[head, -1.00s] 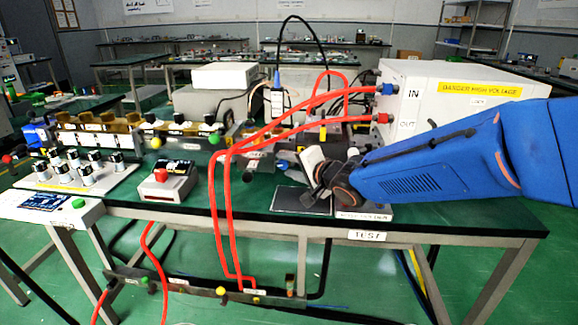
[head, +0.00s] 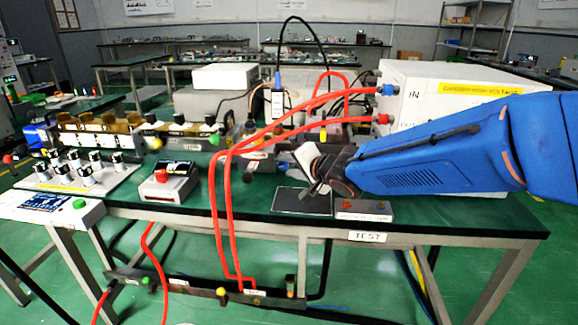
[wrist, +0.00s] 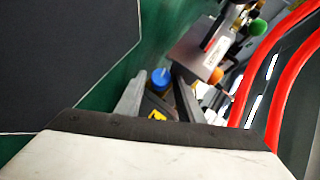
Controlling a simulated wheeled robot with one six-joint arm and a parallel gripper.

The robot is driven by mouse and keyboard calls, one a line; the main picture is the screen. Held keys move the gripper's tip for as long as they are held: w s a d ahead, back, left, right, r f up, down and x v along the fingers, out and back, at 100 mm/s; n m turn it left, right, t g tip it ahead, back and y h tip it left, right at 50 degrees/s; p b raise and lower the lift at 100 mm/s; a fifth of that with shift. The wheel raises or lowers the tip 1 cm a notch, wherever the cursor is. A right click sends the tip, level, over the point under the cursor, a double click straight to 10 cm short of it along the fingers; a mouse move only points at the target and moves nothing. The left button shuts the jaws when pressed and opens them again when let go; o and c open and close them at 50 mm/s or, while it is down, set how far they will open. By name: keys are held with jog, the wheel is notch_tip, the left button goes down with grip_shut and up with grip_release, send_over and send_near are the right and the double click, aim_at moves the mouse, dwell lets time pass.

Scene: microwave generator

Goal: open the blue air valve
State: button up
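A round blue knob (wrist: 161,77), which looks like the blue air valve, shows in the wrist view between the tips of my two fingers. Part of a dark body with a yellow mark shows below it. My gripper (wrist: 158,88) is open, with a finger on either side of the knob; I cannot tell whether either touches it. In the head view my gripper (head: 316,168) is over the right part of the green table, near the dark square pad. I cannot make out the knob by my gripper in that view.
The dark pad (head: 300,202) and a small grey box (head: 363,209) lie at the front edge. Red hoses (head: 224,190) run left of my gripper. A white high-voltage box (head: 420,85) stands behind my arm. Green (wrist: 258,27) and orange (wrist: 216,75) knobs are close by in the wrist view.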

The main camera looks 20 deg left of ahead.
jog(key=shift+o, duration=0.3)
jog(key=shift+r, duration=0.1)
jog(key=shift+s+d+r, duration=0.1)
jog(key=shift+d, duration=0.05)
jog(key=v, duration=1.7)
